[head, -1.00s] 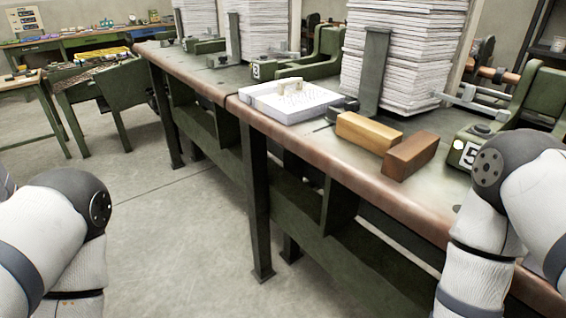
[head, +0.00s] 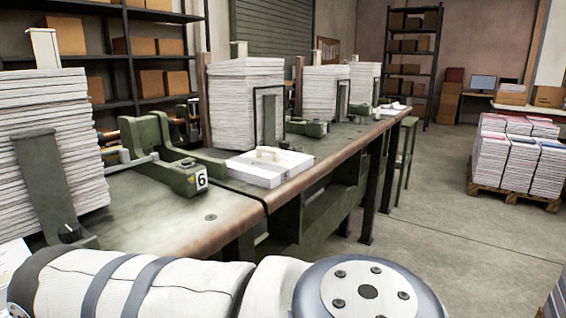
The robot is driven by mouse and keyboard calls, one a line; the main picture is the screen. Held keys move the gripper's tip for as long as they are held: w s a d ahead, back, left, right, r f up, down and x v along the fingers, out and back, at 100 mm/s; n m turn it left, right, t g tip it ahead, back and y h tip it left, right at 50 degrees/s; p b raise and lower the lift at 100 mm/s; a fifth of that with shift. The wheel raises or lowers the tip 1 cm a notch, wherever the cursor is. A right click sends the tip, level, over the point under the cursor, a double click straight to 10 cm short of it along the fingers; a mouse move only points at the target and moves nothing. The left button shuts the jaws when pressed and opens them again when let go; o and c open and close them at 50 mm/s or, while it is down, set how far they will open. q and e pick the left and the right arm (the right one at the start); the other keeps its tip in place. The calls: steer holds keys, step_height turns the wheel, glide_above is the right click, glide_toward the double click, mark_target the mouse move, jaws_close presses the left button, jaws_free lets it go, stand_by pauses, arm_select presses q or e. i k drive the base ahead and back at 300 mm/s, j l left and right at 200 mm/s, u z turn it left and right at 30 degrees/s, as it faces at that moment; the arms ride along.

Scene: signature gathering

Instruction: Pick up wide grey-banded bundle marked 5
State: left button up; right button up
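No bundle marked 5 can be made out in the head view. A flat white paper bundle (head: 268,172) with a small pale block (head: 267,153) on top lies near the bench's front edge, right of the green clamp (head: 185,170) with a 6 plate (head: 201,180). I cannot read any mark or grey band on this bundle. A white arm of mine crosses the bottom of the picture and hides the near part of the bench. Neither gripper is in view.
The long bench (head: 300,187) runs away to the right, bearing tall paper stacks (head: 245,103) beside green uprights. A pallet (head: 510,192) of printed stacks stands on the floor at right. Dark shelves (head: 140,55) with boxes line the back. The floor (head: 440,215) beside the bench is open.

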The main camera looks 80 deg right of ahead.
mark_target(266, 167)
steer(key=l+z, duration=0.1)
steer(key=z, duration=0.35)
steer(key=k+l+z, duration=0.1)
steer(key=z, duration=0.8)
steer(key=l+z, duration=0.15)
steer(key=z, duration=0.3)
steer(key=l+z, duration=0.1)
steer(key=z, duration=0.35)
steer(key=i+l+u, duration=0.15)
steer(key=l, duration=0.15)
steer(key=k, duration=0.05)
